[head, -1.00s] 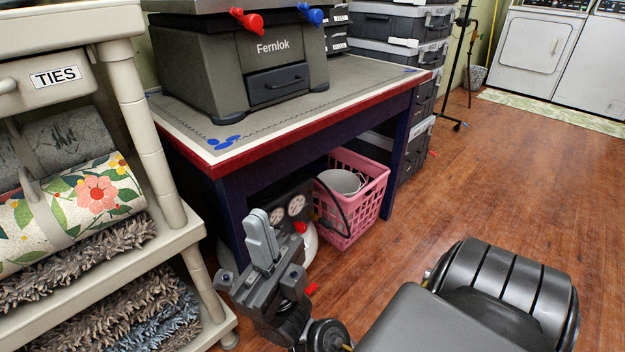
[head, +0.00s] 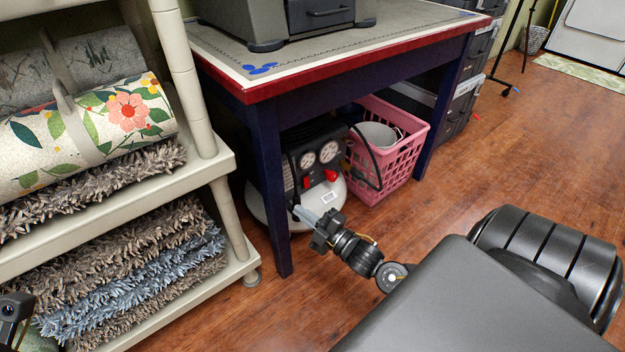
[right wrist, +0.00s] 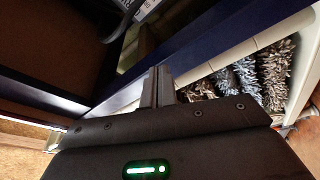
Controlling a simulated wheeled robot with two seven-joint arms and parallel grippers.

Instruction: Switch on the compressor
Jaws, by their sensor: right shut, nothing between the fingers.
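The compressor (head: 320,138) stands on the floor under the workbench, with a black panel, two round gauges and a pale round tank. Red parts sit below the gauges: a small one (head: 306,181) at left and a larger one (head: 331,174) at right. Which is the switch, and its position, I cannot tell. My right gripper (head: 306,214) is shut and empty, low in front of the tank, below the red parts; contact is unclear. Its closed fingers (right wrist: 158,86) also show in the right wrist view. A dark piece of my left arm shows at the lower left edge.
The workbench (head: 350,72) overhangs the compressor, and its front leg (head: 268,190) stands close left of my right gripper. A pink basket (head: 408,160) is right of the compressor. A beige shelf with rugs (head: 215,175) fills the left. Floor at right is open.

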